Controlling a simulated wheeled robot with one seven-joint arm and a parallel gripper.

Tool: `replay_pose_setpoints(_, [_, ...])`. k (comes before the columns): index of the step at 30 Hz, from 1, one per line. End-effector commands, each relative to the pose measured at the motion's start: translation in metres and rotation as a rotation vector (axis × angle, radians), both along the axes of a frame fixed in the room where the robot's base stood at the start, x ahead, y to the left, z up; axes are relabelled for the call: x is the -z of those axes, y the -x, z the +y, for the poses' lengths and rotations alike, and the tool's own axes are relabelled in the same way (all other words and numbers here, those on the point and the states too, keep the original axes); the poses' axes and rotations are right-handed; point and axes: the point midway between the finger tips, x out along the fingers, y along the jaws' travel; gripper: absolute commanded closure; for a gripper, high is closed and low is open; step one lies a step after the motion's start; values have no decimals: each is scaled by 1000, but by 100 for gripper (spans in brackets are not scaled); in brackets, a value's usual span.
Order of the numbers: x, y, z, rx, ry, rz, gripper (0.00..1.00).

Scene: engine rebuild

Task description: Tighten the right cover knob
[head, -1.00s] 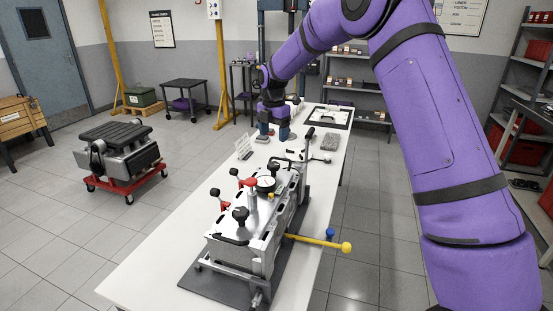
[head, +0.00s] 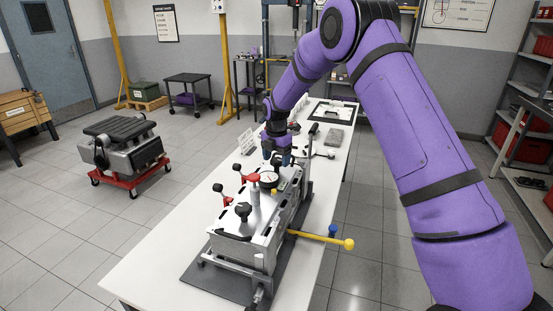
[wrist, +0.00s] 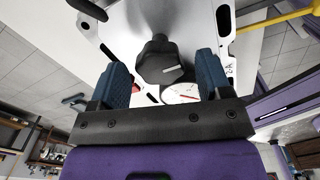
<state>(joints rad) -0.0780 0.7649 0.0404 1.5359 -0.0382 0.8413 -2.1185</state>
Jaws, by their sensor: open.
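The engine block with its light metal cover (head: 262,226) lies on a dark mat on the white bench. A black knob (head: 243,211) stands upright on the cover's near end. My gripper (head: 277,153) is at the block's far end, pointing down. In the wrist view my gripper (wrist: 162,72) is open, its two blue fingers apart. A black lobed knob (wrist: 158,58) shows in the gap between them, with no visible contact. The head view does not show which knob this is; the far end is partly hidden. A white dial gauge (wrist: 183,92) is partly covered by the palm.
A yellow bar (head: 320,238) sticks out to the right. An engine on a red dolly (head: 130,172) stands left. The bench's near left is clear.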

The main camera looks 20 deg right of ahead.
Motion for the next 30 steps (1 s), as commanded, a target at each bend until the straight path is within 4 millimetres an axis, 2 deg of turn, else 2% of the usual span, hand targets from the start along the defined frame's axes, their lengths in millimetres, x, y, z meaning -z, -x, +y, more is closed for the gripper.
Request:
replay_pose_setpoints(9, [3,0,0,0,0,0,29])
replay_pose_setpoints(11, [3,0,0,0,0,0,40])
replay_pose_setpoints(16, [3,0,0,0,0,0,78])
replay_pose_setpoints(23, [3,0,0,12,-1,1,78])
replay_pose_setpoints(30, [2,0,0,100,-1,0,78])
